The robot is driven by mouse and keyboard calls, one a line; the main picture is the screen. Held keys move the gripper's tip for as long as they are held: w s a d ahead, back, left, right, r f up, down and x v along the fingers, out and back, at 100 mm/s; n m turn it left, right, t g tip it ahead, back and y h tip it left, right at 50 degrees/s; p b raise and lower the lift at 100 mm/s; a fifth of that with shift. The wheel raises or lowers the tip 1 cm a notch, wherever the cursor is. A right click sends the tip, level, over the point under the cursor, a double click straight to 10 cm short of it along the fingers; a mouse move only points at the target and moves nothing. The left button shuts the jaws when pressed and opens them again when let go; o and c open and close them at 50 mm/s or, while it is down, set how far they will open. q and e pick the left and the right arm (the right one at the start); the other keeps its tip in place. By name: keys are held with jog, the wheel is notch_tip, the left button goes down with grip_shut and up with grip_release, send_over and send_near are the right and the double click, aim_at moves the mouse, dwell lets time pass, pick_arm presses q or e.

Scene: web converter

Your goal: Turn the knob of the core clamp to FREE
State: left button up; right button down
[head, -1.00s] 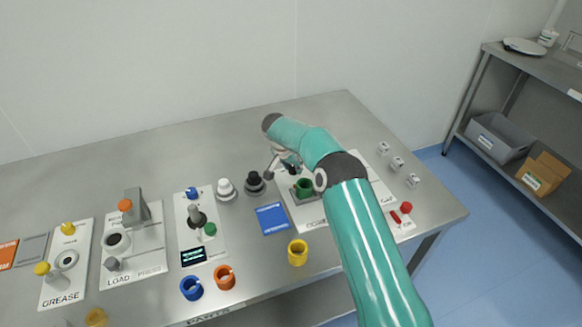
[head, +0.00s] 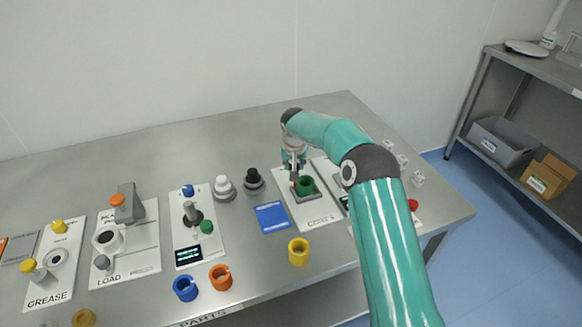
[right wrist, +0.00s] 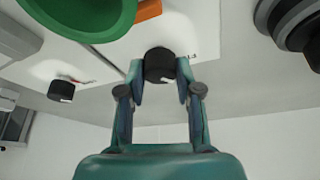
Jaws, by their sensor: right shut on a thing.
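The core clamp is a white plate (head: 318,216) with a grey block holding a green ring-shaped core (head: 305,184), at the right part of the table. My right gripper (head: 293,176) points down at the plate's back left, beside the green core. In the right wrist view the gripper (right wrist: 159,70) is shut on a black knob (right wrist: 160,62), one finger on each side. The green core (right wrist: 85,12) shows close by at the upper left. The knob is hidden in the head view, and its FREE marking cannot be read. My left gripper is not in view.
A second black knob (right wrist: 61,91) stands apart in the right wrist view. A red button (head: 413,204) is to the right. The table behind is clear.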

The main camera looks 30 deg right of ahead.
jog(key=shift+w+r+n+t, duration=0.2)
jog(key=shift+w+n+t, duration=0.1)
jog(key=shift+n, duration=0.3)
jog(key=c, duration=0.8)
grip_release()
jog(key=shift+f, duration=0.1)
jog(key=shift+s, duration=0.1)
jog(key=v, duration=1.1)
jog(key=shift+s+r, duration=0.1)
jog(key=shift+r, duration=0.35)
